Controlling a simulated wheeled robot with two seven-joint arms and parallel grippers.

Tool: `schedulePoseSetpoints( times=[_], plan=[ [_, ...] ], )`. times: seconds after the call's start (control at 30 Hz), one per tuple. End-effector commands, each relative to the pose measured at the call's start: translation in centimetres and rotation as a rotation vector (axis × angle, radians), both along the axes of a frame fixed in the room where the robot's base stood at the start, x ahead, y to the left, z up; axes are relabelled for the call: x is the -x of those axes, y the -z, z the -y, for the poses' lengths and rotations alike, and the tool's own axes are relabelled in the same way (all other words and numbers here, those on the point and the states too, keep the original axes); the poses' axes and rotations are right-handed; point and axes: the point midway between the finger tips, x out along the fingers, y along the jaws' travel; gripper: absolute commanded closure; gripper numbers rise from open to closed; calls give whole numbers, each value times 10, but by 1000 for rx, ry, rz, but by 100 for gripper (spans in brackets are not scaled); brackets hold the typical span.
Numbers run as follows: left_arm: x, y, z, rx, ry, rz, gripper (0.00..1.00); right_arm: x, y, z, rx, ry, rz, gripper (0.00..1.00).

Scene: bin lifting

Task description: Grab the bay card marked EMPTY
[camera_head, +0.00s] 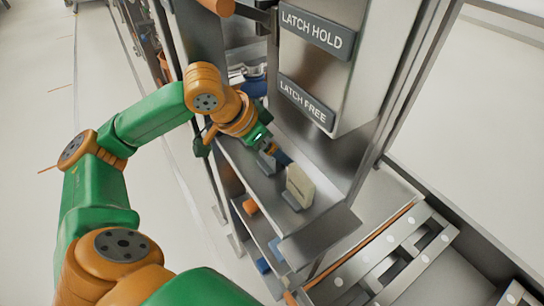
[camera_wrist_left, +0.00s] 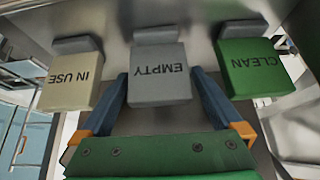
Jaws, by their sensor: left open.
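The grey card marked EMPTY (camera_wrist_left: 160,75) stands in a slotted holder in the left wrist view, its lettering upside down in that picture. The cream card marked IN USE (camera_wrist_left: 72,80) is to its left and the green card marked CLEAN (camera_wrist_left: 254,68) to its right. My left gripper (camera_wrist_left: 160,82) is open, with one blue finger along each side of the EMPTY card; I cannot tell whether they touch it. In the head view my left gripper (camera_head: 277,157) reaches onto a metal shelf beside a cream card (camera_head: 301,184). The EMPTY card is mostly hidden there. My right gripper is out of view.
Metal panels flank the shelf (camera_head: 325,226). Plates reading LATCH HOLD (camera_head: 317,28) and LATCH FREE (camera_head: 306,102) are on the panel above right. A slotted metal rack (camera_head: 385,268) stands at lower right. The floor at left is clear.

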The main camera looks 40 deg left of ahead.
Motion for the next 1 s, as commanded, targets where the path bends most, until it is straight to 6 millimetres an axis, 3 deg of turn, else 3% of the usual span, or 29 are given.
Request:
schedulePoseSetpoints(
  times=[0.1, 0.3, 0.6, 0.87, 1.0],
  plan=[
    [-5, 11, 3, 0, 1, -1, 0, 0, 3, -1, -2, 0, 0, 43],
    [-6, 11, 2, -1, 0, 1, 3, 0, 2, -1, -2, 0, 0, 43],
    [-5, 10, 2, -1, 0, 1, 81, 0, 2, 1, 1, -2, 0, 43],
    [-5, 8, 2, -1, 0, 1, 81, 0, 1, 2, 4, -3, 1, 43],
    [-3, -12, 1, 0, -1, 4, 81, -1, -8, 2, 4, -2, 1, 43]
  ],
)
